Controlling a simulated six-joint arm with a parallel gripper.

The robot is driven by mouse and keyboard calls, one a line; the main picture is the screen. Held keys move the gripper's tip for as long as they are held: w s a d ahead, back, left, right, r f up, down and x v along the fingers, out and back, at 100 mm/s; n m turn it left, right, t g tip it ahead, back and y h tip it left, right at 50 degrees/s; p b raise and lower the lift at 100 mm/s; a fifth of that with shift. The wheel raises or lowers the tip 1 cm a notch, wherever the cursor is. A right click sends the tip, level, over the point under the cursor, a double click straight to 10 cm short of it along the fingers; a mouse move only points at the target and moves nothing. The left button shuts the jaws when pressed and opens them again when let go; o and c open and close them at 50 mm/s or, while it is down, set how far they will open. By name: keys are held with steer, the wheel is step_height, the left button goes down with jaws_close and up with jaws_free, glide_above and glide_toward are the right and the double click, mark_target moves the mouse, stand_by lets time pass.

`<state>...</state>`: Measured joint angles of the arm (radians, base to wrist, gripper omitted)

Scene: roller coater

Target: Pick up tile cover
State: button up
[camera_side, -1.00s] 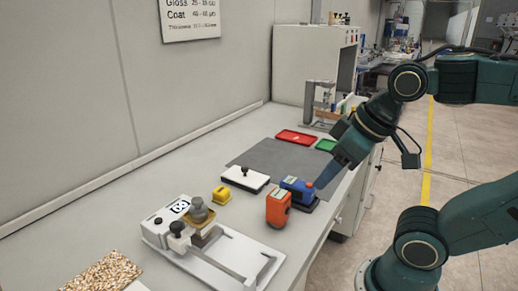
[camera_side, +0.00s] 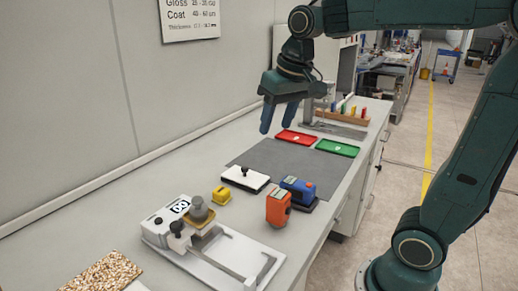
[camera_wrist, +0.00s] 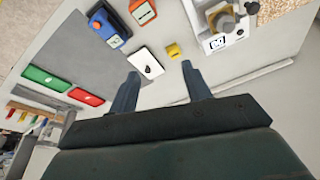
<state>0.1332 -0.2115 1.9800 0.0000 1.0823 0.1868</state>
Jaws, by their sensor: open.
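The tile cover looks like the flat white plate with a black knob (camera_side: 244,179), lying at the left edge of the grey mat (camera_side: 285,158). In the wrist view the white cover (camera_wrist: 147,61) lies beyond my fingertips, a little left of the middle between them. My gripper (camera_side: 278,118) is open and empty, high above the bench and behind the cover in the side view. In the wrist view the two fingers (camera_wrist: 160,70) are spread wide with nothing between them.
A yellow block (camera_side: 221,195) sits beside the cover. Blue (camera_side: 297,190) and orange (camera_side: 278,208) devices stand to its right. Red (camera_side: 297,137) and green (camera_side: 338,148) trays lie behind. The roller coater (camera_side: 205,240) stands in front, near a speckled tile (camera_side: 105,272).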

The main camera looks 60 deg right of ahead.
steer(key=w+d+f+m+g, duration=0.25)
steer(key=w+d, duration=0.35)
steer(key=w, duration=0.5)
steer(key=m, duration=0.3)
glide_above(245, 168)
step_height(245, 168, down, 6)
steer(key=shift+w+d+f+g, duration=0.2)
steer(key=shift+w+g, duration=0.2)
steer(key=shift+g, duration=0.05)
step_height(245, 168, down, 8)
steer(key=shift+f, duration=0.35)
steer(key=shift+f, duration=0.1)
steer(key=shift+s+a+f, duration=0.1)
steer(key=shift+s+f, duration=0.05)
steer(key=shift+f, duration=1.1)
steer(key=shift+s+f, duration=0.15)
steer(key=shift+f, duration=1.1)
